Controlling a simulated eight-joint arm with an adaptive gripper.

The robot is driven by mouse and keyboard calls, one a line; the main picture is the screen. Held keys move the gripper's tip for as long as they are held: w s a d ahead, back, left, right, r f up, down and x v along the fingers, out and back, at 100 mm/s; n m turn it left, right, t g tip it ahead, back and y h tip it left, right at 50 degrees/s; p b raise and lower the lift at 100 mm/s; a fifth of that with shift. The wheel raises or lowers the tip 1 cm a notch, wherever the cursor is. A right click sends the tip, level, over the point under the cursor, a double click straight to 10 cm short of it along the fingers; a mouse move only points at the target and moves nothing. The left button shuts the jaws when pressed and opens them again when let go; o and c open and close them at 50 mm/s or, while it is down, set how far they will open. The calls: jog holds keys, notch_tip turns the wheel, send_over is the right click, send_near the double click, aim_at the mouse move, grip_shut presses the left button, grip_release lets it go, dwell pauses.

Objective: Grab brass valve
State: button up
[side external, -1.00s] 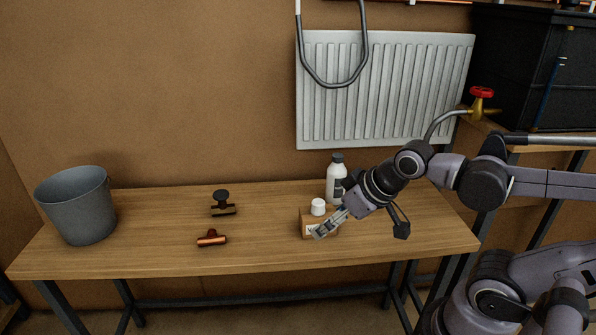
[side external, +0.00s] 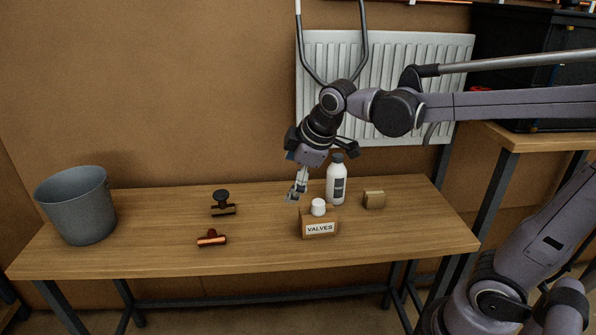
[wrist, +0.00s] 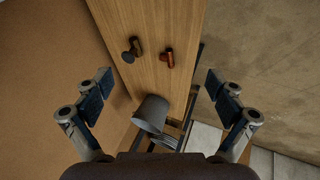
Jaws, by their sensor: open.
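A valve with a black knob and a dull brass-brown body (side external: 223,210) stands at the middle-left of the table; it also shows in the wrist view (wrist: 131,50). Which one is the brass valve is not certain from the colours. My gripper (side external: 295,196) is open and empty above the table, right of both valves and left of the white bottle. In the wrist view its fingers (wrist: 160,92) are spread wide.
A box labelled VALVES (side external: 320,230) with a white cap showing above it and a white bottle (side external: 337,184) stand right of my gripper. A small tan block (side external: 374,200) is further right. A grey bucket (side external: 77,205) stands at the left end. A radiator (side external: 425,90) hangs behind.

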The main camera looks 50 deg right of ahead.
jog(key=w+n, duration=0.5)
jog(key=w, duration=0.3)
jog(key=n+g+h, duration=0.2)
jog(key=n+g, duration=0.1)
jog(key=n, duration=1.1)
send_near(222, 202)
jog(key=shift+w+d+x, duration=0.1)
jog(key=shift+w+x, duration=0.05)
jog(key=shift+x, duration=1.8)
jog(key=shift+w+d+x, duration=0.1)
jog(key=shift+x, duration=1.85)
jog(key=shift+w+d+x, duration=0.1)
jog(key=shift+w+x, duration=0.05)
jog(key=shift+x, duration=1.75)
jog(key=shift+r, duration=0.2)
jog(key=c, duration=1.6)
jog(key=shift+o, duration=0.2)
